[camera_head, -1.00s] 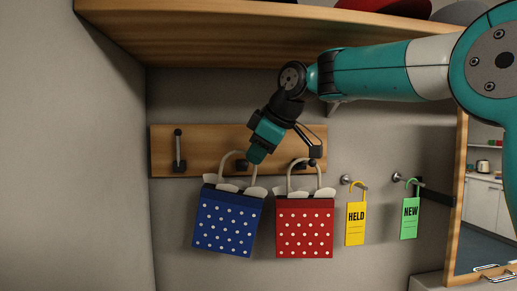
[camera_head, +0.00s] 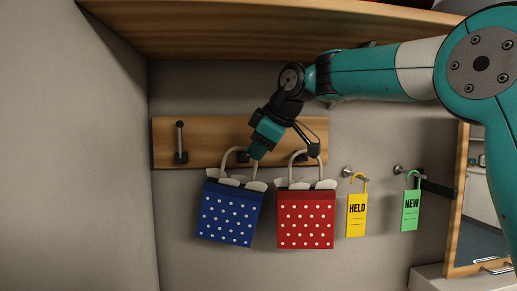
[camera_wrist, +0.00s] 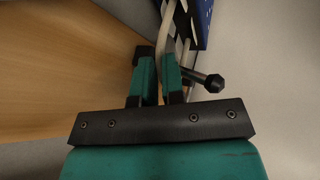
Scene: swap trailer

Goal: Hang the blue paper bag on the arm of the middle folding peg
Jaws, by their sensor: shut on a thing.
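My gripper (camera_head: 262,143) is shut on the pale handle of the blue paper bag (camera_head: 228,213). The bag has white dots and hangs tilted in front of the board (camera_head: 210,128). The middle folding peg (camera_head: 243,157) shows dark inside the handle loop in the head view. In the wrist view the gripper fingers (camera_wrist: 158,80) pinch the handle (camera_wrist: 184,40), and a dark peg arm with a knobbed end (camera_wrist: 208,82) sticks out close beside the right finger. The bag's corner (camera_wrist: 203,22) is at the top. I cannot tell whether the handle rests on the peg.
A red dotted bag (camera_head: 306,220) hangs at the right peg, close beside the blue one. The left peg (camera_head: 181,143) stands upright against the board. A yellow HELD tag (camera_head: 357,215) and a green NEW tag (camera_head: 410,210) hang further right. A wooden shelf (camera_head: 250,35) is above.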

